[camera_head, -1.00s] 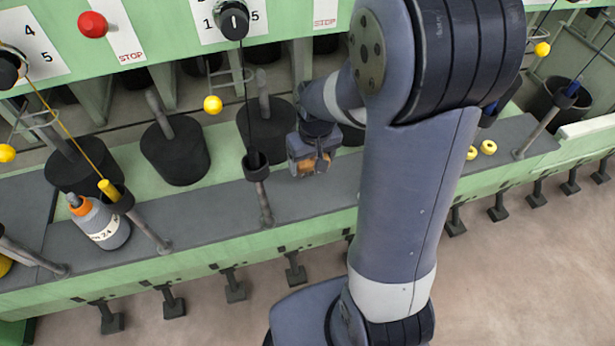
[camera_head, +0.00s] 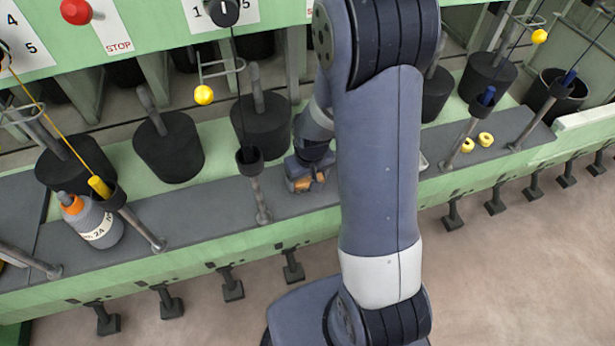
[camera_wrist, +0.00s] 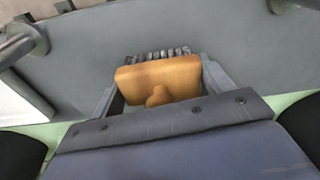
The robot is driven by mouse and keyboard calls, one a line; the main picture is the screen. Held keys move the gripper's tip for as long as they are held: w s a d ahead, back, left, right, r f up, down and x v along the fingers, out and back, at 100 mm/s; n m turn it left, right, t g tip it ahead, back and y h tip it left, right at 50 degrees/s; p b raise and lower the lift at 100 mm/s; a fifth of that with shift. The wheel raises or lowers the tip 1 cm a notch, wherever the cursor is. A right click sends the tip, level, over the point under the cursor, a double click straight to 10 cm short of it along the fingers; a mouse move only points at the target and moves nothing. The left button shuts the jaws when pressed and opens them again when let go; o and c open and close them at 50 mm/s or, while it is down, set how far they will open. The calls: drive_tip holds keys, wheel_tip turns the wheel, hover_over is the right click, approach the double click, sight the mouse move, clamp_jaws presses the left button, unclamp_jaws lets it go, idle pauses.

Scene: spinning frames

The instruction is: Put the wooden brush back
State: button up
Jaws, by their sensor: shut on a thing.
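The wooden brush (camera_wrist: 158,80) is orange-brown with a row of dark grey bristles along its far edge in the wrist view. My gripper (camera_wrist: 160,90) has a finger on each side of it and is shut on it. In the head view, the brush (camera_head: 301,184) shows as a small orange patch at the end of my gripper (camera_head: 308,178), low over the grey ledge (camera_head: 205,205) of the green machine. I cannot tell whether the brush touches the ledge. My arm hides part of the ledge behind it.
Metal posts with dark cups (camera_head: 252,170) rise along the ledge. Black cans (camera_head: 170,150) stand behind. Two yellow rings (camera_head: 475,143) lie on the ledge at right. Open floor (camera_head: 530,260) lies in front.

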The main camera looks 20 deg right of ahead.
drive_tip(key=shift+f, duration=0.2)
drive_tip(key=o, duration=1)
drive_tip(key=shift+c, duration=0.2)
drive_tip(key=shift+r, duration=0.1)
drive_tip(key=shift+r, duration=0.1)
wheel_tip(320, 180, up, 12)
drive_tip(key=s+p, duration=0.1)
drive_tip(key=p, duration=0.1)
drive_tip(key=shift+s, duration=0.2)
drive_tip(key=shift+d, duration=0.1)
